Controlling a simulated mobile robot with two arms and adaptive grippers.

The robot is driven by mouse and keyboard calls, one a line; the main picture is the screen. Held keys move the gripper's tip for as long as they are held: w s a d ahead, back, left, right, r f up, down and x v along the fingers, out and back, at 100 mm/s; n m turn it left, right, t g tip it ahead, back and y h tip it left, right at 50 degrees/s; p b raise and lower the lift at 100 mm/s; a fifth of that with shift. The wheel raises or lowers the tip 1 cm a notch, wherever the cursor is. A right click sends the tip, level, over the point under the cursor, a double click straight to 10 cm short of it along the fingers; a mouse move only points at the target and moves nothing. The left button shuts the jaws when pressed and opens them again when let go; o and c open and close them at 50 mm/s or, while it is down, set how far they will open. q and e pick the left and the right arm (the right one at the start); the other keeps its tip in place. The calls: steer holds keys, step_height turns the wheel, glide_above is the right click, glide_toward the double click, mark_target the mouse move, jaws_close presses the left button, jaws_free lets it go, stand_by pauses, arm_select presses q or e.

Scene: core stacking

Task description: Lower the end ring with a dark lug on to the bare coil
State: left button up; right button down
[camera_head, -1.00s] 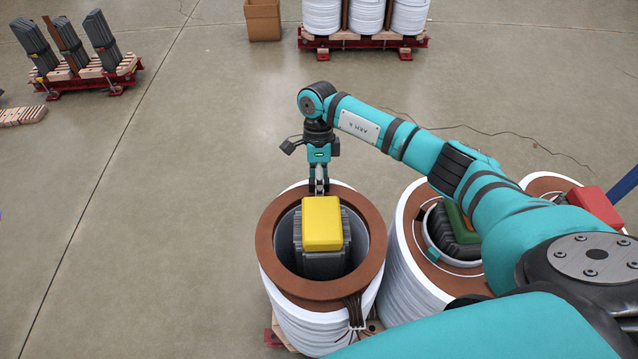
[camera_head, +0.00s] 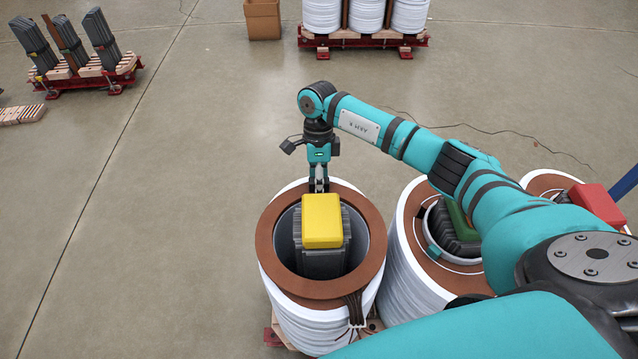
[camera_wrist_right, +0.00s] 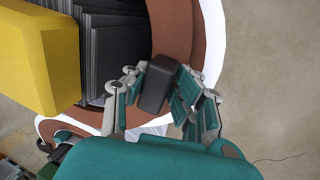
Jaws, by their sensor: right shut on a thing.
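The brown end ring (camera_head: 285,287) lies level over the top of the nearest white coil (camera_head: 318,328), in line with it. I see no clear gap between them, but cannot tell if the ring bears fully on the coil. My right gripper (camera_head: 319,186) comes down at the ring's far side. In the right wrist view its fingers (camera_wrist_right: 160,90) are shut on the dark lug (camera_wrist_right: 156,86), beside the brown ring (camera_wrist_right: 172,28). A grey core with a yellow block (camera_head: 322,222) on top stands inside the ring's opening. My left gripper is not in view.
A second coil with a brown ring (camera_head: 405,228) stands close on the right, partly behind my arm. A red block (camera_head: 597,204) is farther right. A pallet of white coils (camera_head: 364,40), a brown box (camera_head: 263,20) and a core rack (camera_head: 88,76) stand beyond.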

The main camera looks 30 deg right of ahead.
steer(key=c, duration=1)
jaws_free()
steer(key=shift+f, duration=0.1)
steer(key=v, duration=1.2)
